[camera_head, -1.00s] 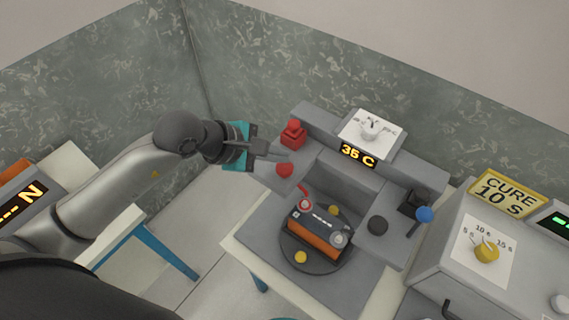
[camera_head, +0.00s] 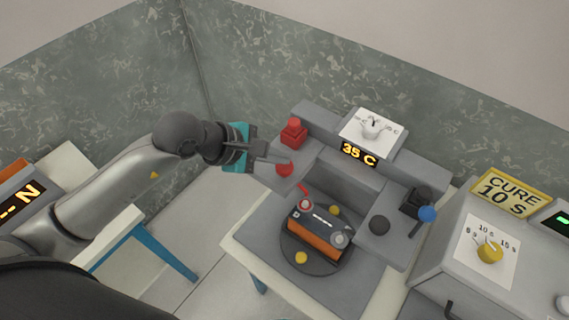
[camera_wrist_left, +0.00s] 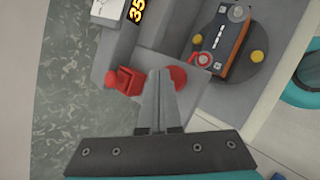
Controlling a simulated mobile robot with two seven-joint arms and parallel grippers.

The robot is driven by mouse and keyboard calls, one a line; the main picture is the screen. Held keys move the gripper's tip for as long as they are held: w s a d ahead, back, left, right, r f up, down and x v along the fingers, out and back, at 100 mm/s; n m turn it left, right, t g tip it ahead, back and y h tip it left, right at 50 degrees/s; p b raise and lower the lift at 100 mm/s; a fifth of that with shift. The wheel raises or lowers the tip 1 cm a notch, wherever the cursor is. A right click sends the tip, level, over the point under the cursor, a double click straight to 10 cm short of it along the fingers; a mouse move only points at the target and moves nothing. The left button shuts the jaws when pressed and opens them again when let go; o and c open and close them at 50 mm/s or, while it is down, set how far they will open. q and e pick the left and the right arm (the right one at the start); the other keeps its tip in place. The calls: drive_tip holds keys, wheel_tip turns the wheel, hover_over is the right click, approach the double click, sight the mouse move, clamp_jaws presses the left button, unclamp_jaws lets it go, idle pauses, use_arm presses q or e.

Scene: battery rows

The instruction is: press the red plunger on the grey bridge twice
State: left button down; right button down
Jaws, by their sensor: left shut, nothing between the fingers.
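The grey bridge (camera_head: 327,173) stands on a table, with a round red plunger (camera_head: 284,169) on its left arm. A red block with a cap (camera_head: 293,132) sits behind it on the same side. My left gripper (camera_head: 284,161) is shut and empty, its fingertips by the round red plunger. In the left wrist view the fingertips (camera_wrist_left: 159,76) lie between the red block (camera_wrist_left: 124,81) and the round red plunger (camera_wrist_left: 177,78), which one finger partly hides. I cannot tell whether they touch it. My right gripper is not in view.
An orange and black battery (camera_head: 317,233) sits on a round dark plate below the bridge. A "CURE 10 S" unit (camera_head: 490,230) stands further right.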

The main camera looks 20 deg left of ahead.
sight(278, 167)
use_arm(q)
drive_tip(key=shift+f+b, duration=1)
drive_tip(key=shift+f, duration=0.1)
idle(0.7)
drive_tip(key=shift+r, duration=0.15)
idle(0.3)
drive_tip(key=shift+r+p, duration=1)
drive_tip(key=shift+r, duration=0.35)
drive_tip(key=shift+r+p, duration=1.7)
drive_tip(key=shift+r, duration=0.85)
drive_tip(key=shift+f, duration=0.1)
